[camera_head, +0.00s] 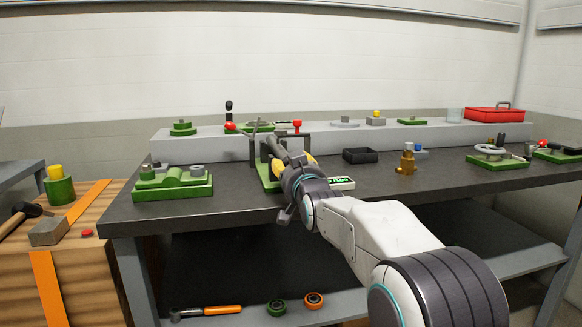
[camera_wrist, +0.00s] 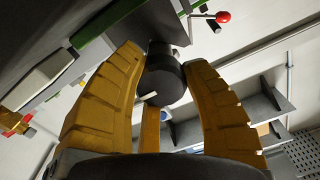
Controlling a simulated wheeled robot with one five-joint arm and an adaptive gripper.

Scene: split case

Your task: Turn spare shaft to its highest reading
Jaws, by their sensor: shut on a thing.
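In the wrist view a dark round shaft end (camera_wrist: 167,84) sits between the two yellow fingers of my gripper (camera_wrist: 170,72). I take it for the spare shaft. My gripper is shut on it. In the head view my gripper (camera_head: 291,165) is at a fixture with a green base (camera_head: 268,180) and grey uprights, near the middle of the dark bench. My arm and fingers hide most of the shaft there. A small display with green characters (camera_head: 342,183) sits just right of my gripper; I cannot read it surely.
A green block with grey fittings (camera_head: 173,184) stands left on the bench (camera_head: 230,202). A black tray (camera_head: 360,155), a brass piece (camera_head: 406,160) and more green fixtures (camera_head: 497,159) stand right. A grey raised shelf (camera_head: 215,146) runs behind, with a red box (camera_head: 494,114).

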